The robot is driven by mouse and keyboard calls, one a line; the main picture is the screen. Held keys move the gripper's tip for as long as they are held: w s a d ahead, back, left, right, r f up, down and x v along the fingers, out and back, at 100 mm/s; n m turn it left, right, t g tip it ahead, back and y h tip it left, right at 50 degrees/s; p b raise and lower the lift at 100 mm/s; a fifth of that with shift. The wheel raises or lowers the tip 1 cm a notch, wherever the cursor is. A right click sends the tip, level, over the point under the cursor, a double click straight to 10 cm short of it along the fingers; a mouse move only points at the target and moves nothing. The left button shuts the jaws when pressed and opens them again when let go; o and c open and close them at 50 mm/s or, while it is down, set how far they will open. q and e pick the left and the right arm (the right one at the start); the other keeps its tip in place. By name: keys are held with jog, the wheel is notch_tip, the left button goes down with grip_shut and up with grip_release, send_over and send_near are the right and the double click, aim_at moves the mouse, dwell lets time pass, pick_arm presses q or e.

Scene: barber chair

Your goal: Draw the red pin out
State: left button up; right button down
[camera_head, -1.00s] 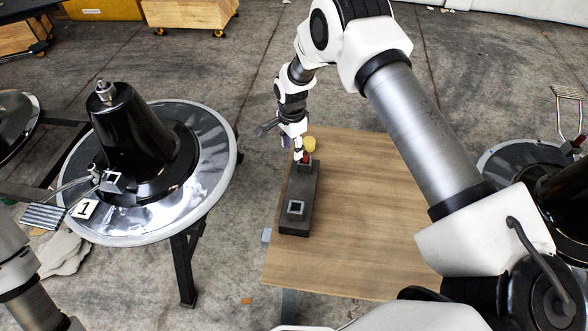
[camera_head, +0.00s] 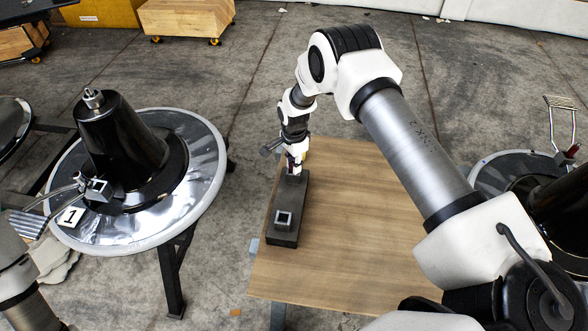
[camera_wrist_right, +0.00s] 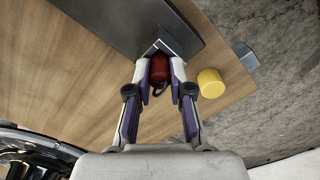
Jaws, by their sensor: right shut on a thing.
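The red pin (camera_wrist_right: 159,68) shows in the right wrist view between the two fingers of my right gripper (camera_wrist_right: 160,82). The gripper is shut on it. The pin's far end meets a square metal socket (camera_wrist_right: 166,42) on the dark block (camera_wrist_right: 125,22); how deep it sits is hidden. In the head view, my right gripper (camera_head: 293,167) points down at the far end of the dark block (camera_head: 285,238) and mostly hides the pin. A second square socket (camera_head: 283,219) at the block's near end looks empty. My left gripper is out of view.
The block lies along the left side of a wooden table (camera_head: 350,240). A yellow cylinder (camera_wrist_right: 210,83) stands close beside my right gripper. The table's right part is clear. A round metal chair base (camera_head: 200,190) with a "1" label (camera_head: 71,216) stands left of the table.

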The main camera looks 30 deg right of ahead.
jog(key=shift+r, duration=0.1)
notch_tip(320, 180, up, 18)
jog(key=p, duration=0.9)
jog(key=shift+r, duration=0.15)
